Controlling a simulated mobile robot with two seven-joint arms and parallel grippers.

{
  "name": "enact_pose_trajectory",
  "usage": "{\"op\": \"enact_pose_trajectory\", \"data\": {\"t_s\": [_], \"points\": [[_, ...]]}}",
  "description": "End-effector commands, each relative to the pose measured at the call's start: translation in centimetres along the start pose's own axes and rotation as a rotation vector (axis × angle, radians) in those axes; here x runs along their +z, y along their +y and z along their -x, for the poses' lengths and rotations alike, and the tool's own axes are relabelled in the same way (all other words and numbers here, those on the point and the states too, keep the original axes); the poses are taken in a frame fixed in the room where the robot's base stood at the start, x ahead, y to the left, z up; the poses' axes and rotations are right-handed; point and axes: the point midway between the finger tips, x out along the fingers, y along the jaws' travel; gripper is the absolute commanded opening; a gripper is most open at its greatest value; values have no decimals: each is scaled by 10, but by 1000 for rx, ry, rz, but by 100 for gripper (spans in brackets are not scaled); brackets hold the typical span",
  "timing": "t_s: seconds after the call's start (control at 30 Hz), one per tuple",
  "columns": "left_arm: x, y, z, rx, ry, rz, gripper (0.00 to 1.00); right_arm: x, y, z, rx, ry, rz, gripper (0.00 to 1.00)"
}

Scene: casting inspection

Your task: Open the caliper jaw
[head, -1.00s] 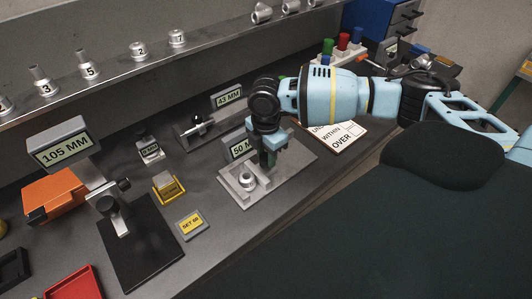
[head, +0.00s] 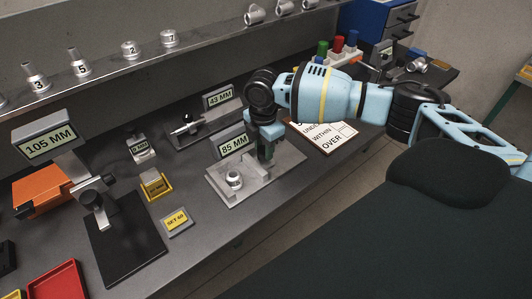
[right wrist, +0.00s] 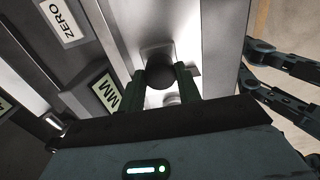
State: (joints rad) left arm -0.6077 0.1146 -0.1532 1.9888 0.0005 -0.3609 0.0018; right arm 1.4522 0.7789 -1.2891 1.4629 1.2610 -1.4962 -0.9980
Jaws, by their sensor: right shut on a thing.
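The caliper is a grey metal fixture with a flat plate (head: 222,197) and a display (head: 234,143) that reads 85 MM. A small silver casting (head: 234,181) stands upright on the plate. My right gripper (head: 265,155) comes down at the right side of the caliper, apart from the casting. In the right wrist view, its two green fingers are shut on a round black knob (right wrist: 160,73) of the caliper's jaw. Part of the jaw is hidden behind the fingers in the head view. My left gripper is not in the head view.
A 105 MM gauge (head: 48,147) with an orange block stands at the left. A 43 MM gauge (head: 218,99) is behind. A yellow SET 60 plate (head: 177,221) lies in front. A sorting card (head: 325,136) lies to the right. Numbered castings line the shelf (head: 110,76).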

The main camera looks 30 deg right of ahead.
Motion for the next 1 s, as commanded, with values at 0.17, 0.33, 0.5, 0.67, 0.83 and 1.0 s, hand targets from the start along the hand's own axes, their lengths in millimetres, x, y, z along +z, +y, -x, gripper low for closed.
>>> {"op": "enact_pose_trajectory", "data": {"t_s": [0.17, 0.33, 0.5, 0.67, 0.83, 1.0], "points": [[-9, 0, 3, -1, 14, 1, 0, 22, 1, 2, -1, 3, -4, 0], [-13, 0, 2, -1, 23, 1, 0, 24, 1, 1, -2, 2, 0, 0], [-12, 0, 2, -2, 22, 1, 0, 24, 1, 1, -2, 2, 0, 35], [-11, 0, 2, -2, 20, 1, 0, 24, 1, 1, -2, 2, 0, 55], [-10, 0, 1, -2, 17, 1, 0, 24, 1, 1, -2, 2, 0, 55], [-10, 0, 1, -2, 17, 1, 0, 24, 1, 4, -2, 2, 0, 55]]}}
